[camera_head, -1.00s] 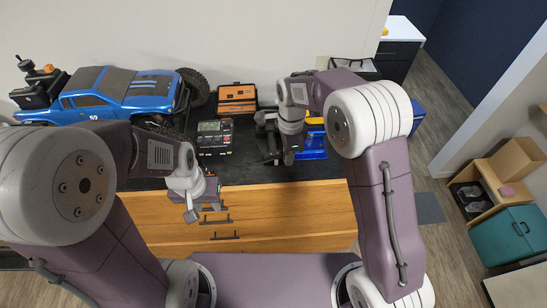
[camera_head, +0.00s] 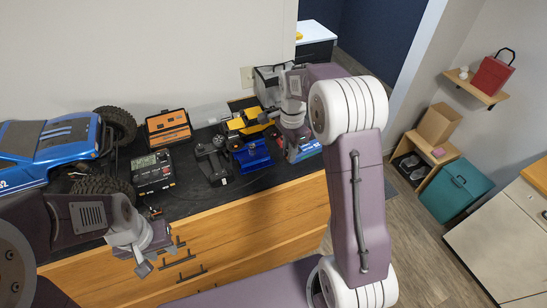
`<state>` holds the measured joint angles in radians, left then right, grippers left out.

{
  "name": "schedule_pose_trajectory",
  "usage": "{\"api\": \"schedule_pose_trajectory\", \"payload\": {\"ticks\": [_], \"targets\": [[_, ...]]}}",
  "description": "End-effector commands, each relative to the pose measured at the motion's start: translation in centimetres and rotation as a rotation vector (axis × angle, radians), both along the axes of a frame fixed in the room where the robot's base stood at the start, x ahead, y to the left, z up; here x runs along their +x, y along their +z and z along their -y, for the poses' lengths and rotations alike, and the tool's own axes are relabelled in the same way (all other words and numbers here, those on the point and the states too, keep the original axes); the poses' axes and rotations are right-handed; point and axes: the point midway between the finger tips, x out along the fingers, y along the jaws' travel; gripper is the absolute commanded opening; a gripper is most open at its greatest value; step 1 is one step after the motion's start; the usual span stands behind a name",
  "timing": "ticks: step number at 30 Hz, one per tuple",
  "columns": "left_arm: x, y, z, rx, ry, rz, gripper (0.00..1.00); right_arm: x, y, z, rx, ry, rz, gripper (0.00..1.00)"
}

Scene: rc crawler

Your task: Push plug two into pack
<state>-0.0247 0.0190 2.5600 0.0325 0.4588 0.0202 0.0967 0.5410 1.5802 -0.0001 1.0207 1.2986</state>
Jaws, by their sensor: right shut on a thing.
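My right gripper (camera_head: 291,156) is low over the right part of the black counter, beside a blue item with light lettering (camera_head: 308,150). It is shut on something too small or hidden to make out. I cannot tell plug two or the pack apart for certain; the blue item is partly hidden by the gripper. My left gripper (camera_head: 152,262) is in front of the wooden drawers, below the counter edge, open and empty.
The black counter (camera_head: 205,199) holds a blue truck (camera_head: 52,143), a black charger (camera_head: 153,172), an orange case (camera_head: 168,127), a black controller (camera_head: 212,160), a yellow vehicle (camera_head: 246,122), a blue stand (camera_head: 251,156) and a grey bag (camera_head: 268,84). Its front strip is mostly clear.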

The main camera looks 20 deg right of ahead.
Motion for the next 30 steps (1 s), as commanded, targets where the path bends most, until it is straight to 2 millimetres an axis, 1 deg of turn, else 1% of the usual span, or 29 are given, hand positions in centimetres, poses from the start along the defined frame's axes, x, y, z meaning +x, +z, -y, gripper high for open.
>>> {"api": "schedule_pose_trajectory", "payload": {"ticks": [1,3,11,12,13,18,21,25,30], "targets": [[0.0,-0.1,0.0,0.0,0.0,0.0,0.36,0.1,0.0,1.0,0.0,-0.005,0.001,0.0],[0.0,0.0,0.0,0.0,0.0,0.0,0.36,0.2,0.0,2.2,0.0,-0.005,0.001,0.0],[0.0,0.2,0.0,0.0,0.0,0.0,0.36,0.5,0.0,6.4,0.0,-0.004,0.0,0.0],[0.0,1.6,0.0,0.0,0.0,-0.001,0.36,1.2,0.8,6.3,0.001,0.001,-0.001,0.0],[0.0,2.3,0.0,0.0,0.0,0.0,0.36,1.7,0.9,6.2,0.001,0.002,-0.002,0.0],[0.0,5.2,0.0,0.0,0.0,0.0,0.36,4.4,0.9,5.9,0.001,0.001,-0.002,0.0],[0.0,6.5,0.0,0.0,0.0,0.0,0.36,5.8,0.7,5.8,0.001,0.001,-0.002,0.0],[0.0,7.7,0.0,0.0,0.0,0.0,0.36,7.1,0.5,5.7,0.0,0.0,-0.001,0.0],[0.0,8.1,0.0,0.0,0.0,0.0,0.36,7.8,0.1,5.6,0.0,-0.001,0.0,0.0]]}}
